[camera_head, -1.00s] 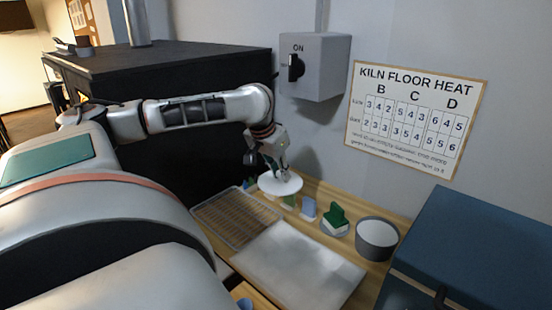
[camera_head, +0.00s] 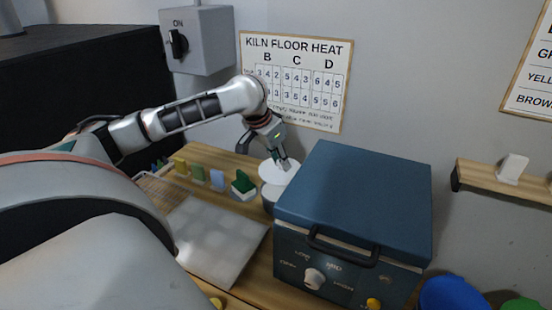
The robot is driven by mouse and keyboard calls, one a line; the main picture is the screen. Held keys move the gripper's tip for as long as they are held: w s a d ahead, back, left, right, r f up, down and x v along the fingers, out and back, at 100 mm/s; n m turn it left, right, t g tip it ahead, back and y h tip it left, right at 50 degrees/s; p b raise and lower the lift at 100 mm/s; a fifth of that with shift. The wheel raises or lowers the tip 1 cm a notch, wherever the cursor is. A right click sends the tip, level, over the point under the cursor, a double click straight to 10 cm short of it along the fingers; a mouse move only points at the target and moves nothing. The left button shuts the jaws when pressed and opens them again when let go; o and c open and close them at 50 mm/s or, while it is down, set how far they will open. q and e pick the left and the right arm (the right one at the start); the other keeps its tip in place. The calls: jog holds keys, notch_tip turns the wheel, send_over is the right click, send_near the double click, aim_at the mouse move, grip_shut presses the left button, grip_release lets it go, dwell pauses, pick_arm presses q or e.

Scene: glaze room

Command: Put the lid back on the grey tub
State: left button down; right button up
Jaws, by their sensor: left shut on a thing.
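My left gripper (camera_head: 285,162) is shut on the round white lid (camera_head: 270,173) by its top. The lid is over the grey tub (camera_head: 269,197), which stands on the wooden bench just left of the blue box. The lid and the box hide much of the tub, including most of its rim. I cannot tell whether the lid touches the rim or hangs a little above it. My right gripper is not in view.
A blue box (camera_head: 355,195) with a front handle and knob stands close at the tub's right. A green block (camera_head: 243,184) and several small coloured pieces line the bench to the left. A pale flat slab (camera_head: 215,240) lies in front. A switch box (camera_head: 197,40) hangs above.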

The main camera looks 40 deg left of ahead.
aim_at(278, 173)
pick_arm(q)
jog(key=shift+f, duration=2.95)
jog(key=shift+f, duration=0.15)
jog(key=c, duration=1.3)
grip_release()
jog(key=shift+r, duration=3.5)
grip_shut()
